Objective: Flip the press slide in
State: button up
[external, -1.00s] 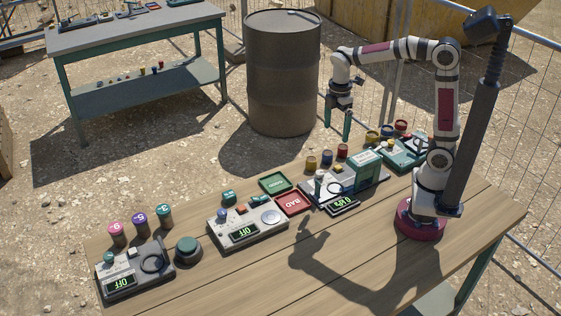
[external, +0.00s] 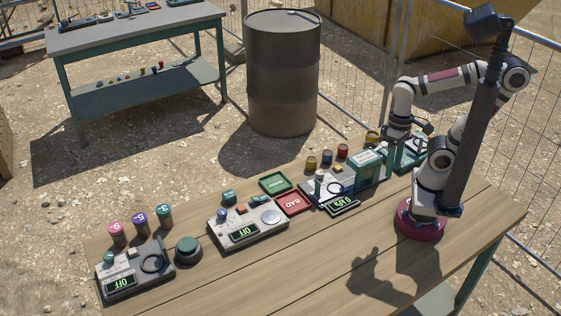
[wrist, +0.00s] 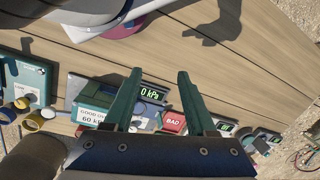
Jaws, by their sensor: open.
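The press unit (external: 318,199) is a grey instrument with a teal box (external: 369,166) and a lit display (external: 344,205), in the middle right of the table. In the wrist view its display (wrist: 150,94) reads 0 kPa and the teal box label (wrist: 92,115) starts with "GOOD". I cannot make out which part is the slide. My gripper (wrist: 159,76) is open and empty, with green fingers pointing down. In the external view it hangs just right of the teal box, partly over the teal unit behind it, and the fingertips are partly hidden.
A teal unit (wrist: 25,82) with a knob stands at the far right end. The red BAD tray (external: 293,202) and green tray (external: 275,183) lie left of the press. The table front is clear.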

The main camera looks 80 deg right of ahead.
jog(key=w+n, duration=0.2)
jog(key=w, duration=0.2)
jog(key=w+r+n+h, duration=0.1)
jog(key=w+n, duration=0.1)
jog(key=w, duration=0.2)
jog(key=w+d+r+n+g, duration=0.1)
jog(key=w+n, duration=0.1)
jog(key=w, duration=0.2)
jog(key=shift+w+r+h, duration=0.1)
jog(key=shift+w+h, duration=0.2)
jog(key=shift+w, duration=0.05)
jog(key=c, duration=0.7)
jog(key=w+n, duration=0.1)
jog(key=w, duration=0.2)
jog(key=w+f+n, duration=0.1)
jog(key=w+n, duration=0.1)
jog(key=w, duration=0.1)
jog(key=w+f+n+h, duration=0.1)
jog(key=w, duration=0.2)
jog(key=shift+a+f+g, duration=0.25)
jog(key=shift+g, duration=0.05)
grip_shut()
jog(key=w+f+n+h, duration=0.1)
jog(key=w+f+n, duration=0.3)
jog(key=w, duration=0.3)
jog(key=shift+a+f, duration=0.2)
jog(key=shift+a, duration=0.2)
jog(key=shift+s, duration=0.1)
